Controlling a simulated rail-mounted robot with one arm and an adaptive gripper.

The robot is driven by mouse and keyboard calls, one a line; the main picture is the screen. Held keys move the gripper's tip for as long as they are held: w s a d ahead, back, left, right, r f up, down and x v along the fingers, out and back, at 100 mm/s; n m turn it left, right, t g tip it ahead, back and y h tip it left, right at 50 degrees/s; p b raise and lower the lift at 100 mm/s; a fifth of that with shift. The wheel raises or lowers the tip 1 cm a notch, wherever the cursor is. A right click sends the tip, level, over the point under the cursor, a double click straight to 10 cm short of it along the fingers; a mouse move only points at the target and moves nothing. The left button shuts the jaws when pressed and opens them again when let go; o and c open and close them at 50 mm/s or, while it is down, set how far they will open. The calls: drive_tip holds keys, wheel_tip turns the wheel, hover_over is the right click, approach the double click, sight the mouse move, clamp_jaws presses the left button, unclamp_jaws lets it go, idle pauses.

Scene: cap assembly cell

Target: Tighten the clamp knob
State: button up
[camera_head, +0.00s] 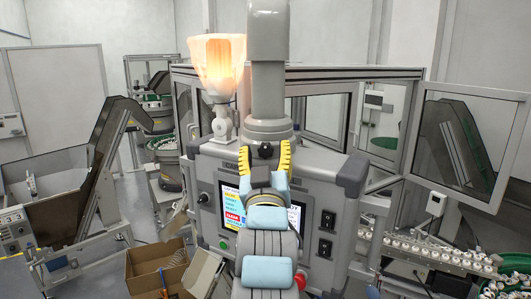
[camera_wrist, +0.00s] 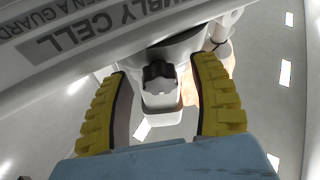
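The clamp knob (camera_head: 265,150) is a small dark lobed knob on the front of a grey clamp collar (camera_head: 268,130) at the foot of a thick grey post. In the wrist view the knob (camera_wrist: 158,74) faces me above a pale grey block-like part. My gripper (camera_head: 265,146) has two yellow ribbed fingers, one on each side of the knob. In the wrist view my gripper (camera_wrist: 157,64) is open, with clear gaps between both fingers and the knob. I cannot tell how far the fingertips are from it in depth.
Behind my arm stands the grey machine cabinet (camera_head: 330,185) with a partly hidden touchscreen (camera_head: 232,206). An open glazed guard door (camera_head: 460,140) is at right. Open cardboard boxes (camera_head: 150,262) lie at lower left.

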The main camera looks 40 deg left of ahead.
drive_tip(key=shift+s, duration=0.1)
drive_tip(key=v, duration=0.7)
drive_tip(key=shift+f, duration=0.15)
idle(0.3)
drive_tip(key=shift+s+d, duration=0.1)
drive_tip(key=shift+d, duration=0.05)
idle(0.3)
